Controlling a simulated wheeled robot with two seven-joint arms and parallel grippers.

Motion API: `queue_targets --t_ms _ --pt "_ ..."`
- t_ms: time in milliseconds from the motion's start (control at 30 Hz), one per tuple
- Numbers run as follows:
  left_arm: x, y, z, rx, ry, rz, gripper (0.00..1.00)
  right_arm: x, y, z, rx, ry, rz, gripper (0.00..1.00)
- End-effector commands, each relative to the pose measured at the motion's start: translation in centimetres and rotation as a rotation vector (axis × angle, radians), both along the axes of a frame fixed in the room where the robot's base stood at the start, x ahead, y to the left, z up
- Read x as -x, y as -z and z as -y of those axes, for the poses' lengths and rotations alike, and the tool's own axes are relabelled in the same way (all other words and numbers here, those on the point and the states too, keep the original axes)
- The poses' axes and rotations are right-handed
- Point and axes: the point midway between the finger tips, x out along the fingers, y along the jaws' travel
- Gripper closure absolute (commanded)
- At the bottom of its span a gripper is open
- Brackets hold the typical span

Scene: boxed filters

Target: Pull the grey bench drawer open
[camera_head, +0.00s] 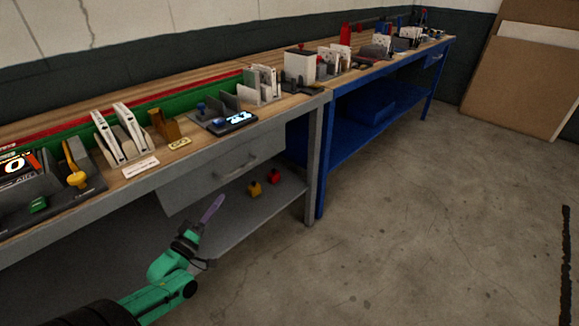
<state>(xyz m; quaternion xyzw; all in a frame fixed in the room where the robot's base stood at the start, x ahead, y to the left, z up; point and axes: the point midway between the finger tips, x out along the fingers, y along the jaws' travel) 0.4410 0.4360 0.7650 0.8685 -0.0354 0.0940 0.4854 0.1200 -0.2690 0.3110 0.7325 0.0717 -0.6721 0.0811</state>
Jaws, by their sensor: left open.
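The grey bench drawer (212,172) sits under the wooden top of the grey bench, with a bar handle (240,166) on its front. It looks shut or nearly so; I cannot make out a gap. My left gripper (208,234) is in front of the bench, lower in the picture than the drawer and to the left of the handle. It is open and empty, with one purplish finger pointing up towards the drawer. It appears apart from the handle. My right gripper is not in view.
Yellow and red items lie on the lower shelf (238,222). A blue bench (372,105) adjoins at right. Floor at right is clear.

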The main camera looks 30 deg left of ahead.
Motion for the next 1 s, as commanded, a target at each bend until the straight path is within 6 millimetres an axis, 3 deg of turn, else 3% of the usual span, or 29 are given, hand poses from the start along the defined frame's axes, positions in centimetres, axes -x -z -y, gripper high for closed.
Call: queue_targets --t_ms 167,400,600,767,1000 --pt "-2.4 -0.8 -0.1 0.004 0.001 0.01 0.55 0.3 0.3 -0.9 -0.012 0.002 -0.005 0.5" --pt "-8.7 -2.0 -0.3 0.001 0.001 0.01 0.55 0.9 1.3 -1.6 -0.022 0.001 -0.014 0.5" --pt "-12.7 -2.7 -0.4 0.0 -0.001 0.006 0.55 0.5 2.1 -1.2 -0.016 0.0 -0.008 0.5" --pt "-14.1 -3.0 -0.4 0.001 0.0 0.003 0.55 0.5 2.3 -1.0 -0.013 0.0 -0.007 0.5" --pt "-14.2 -3.0 -0.4 0.001 0.0 0.001 0.55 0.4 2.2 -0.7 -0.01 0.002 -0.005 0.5"
